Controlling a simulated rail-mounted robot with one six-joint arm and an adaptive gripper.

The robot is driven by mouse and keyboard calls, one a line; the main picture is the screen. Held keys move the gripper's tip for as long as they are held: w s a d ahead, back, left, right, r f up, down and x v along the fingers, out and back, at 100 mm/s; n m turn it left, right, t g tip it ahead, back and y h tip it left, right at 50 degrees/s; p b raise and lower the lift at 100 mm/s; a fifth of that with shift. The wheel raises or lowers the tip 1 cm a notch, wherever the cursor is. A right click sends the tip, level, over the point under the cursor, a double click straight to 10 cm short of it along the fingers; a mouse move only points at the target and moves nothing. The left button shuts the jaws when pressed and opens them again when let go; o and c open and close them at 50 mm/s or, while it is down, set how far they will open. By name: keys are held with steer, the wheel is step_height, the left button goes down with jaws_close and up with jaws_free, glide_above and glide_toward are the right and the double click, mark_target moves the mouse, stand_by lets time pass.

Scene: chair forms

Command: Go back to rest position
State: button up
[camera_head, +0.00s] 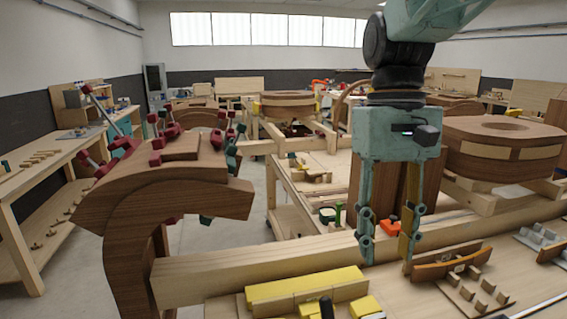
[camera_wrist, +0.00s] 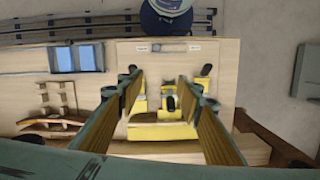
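My gripper (camera_head: 388,256) hangs pointing down over the workbench in the head view, in front of the long wooden beam. Its two fingers are apart and nothing shows between them. In the wrist view my gripper (camera_wrist: 160,84) is also open, with yellow fixtures (camera_wrist: 172,130) on the bench seen beyond and between the fingers. The same yellow fixture (camera_head: 305,284) lies left of the gripper in the head view. I cannot tell the exact gap between the fingertips and the bench.
A curved wooden chair form (camera_head: 128,232) with several red and teal clamps stands at the left. A small curved wooden piece (camera_head: 452,264) lies on a fixture right of the gripper. Round wooden forms (camera_head: 500,135) stand behind at the right. Grey floor (camera_head: 228,250) is open at the left.

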steer(key=s+d+f+t+b, duration=0.1)
steer(key=s+f+t+b, duration=0.1)
steer(key=s, duration=0.7)
steer(key=s+d+f+m+t+b, duration=0.1)
steer(key=s+f+t+b, duration=0.2)
steer(key=s, duration=0.6)
steer(key=shift+d+f+t, duration=0.4)
steer(key=shift+f, duration=0.15)
steer(key=shift+c, duration=0.7)
